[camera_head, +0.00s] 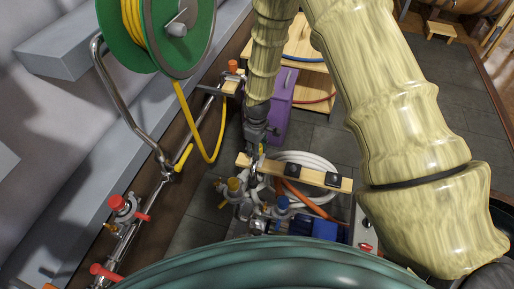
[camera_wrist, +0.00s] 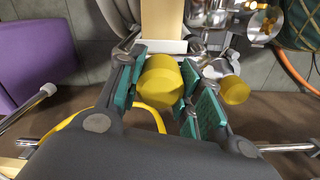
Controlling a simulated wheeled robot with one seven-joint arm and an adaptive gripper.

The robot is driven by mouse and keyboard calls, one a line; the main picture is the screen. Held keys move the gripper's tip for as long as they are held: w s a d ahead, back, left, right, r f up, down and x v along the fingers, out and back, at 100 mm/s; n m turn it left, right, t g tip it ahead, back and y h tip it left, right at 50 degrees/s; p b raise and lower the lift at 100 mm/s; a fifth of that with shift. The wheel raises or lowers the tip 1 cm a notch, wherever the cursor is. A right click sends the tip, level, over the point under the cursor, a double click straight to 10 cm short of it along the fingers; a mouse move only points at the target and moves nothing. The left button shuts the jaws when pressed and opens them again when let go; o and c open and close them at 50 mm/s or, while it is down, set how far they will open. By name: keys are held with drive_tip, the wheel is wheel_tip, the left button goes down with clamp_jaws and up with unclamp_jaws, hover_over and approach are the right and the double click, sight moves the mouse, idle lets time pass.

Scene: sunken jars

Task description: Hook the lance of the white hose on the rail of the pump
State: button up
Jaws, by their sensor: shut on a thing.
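My gripper (camera_head: 259,140) is at the left end of a pale wooden rail (camera_head: 318,178) with dark clips, above the pump (camera_head: 317,228) with its blue motor. In the wrist view my gripper (camera_wrist: 160,90) is shut on a yellow cylindrical grip (camera_wrist: 160,80), seemingly the lance's. The wooden rail (camera_wrist: 168,18) shows just past it, with a white piece between. Whether the lance touches the rail I cannot tell. The white hose (camera_head: 308,160) is coiled behind the rail. Where it joins the lance is hidden.
Yellow (camera_head: 233,184) and blue (camera_head: 283,203) valve knobs stand close by my gripper. A green reel (camera_head: 150,35) hangs at left, its yellow hose (camera_head: 208,155) looping down. A purple cabinet (camera_head: 280,105) stands behind. An orange hose (camera_head: 310,200) lies by the pump. Floor is clear at right.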

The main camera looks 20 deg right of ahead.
drive_tip(key=shift+f, duration=0.35)
drive_tip(key=shift+f, duration=0.3)
drive_tip(key=o, duration=1.8)
drive_tip(key=shift+c, duration=0.2)
wheel_tip(320, 180, up, 12)
drive_tip(key=p, duration=0.8)
drive_tip(key=shift+f, duration=0.2)
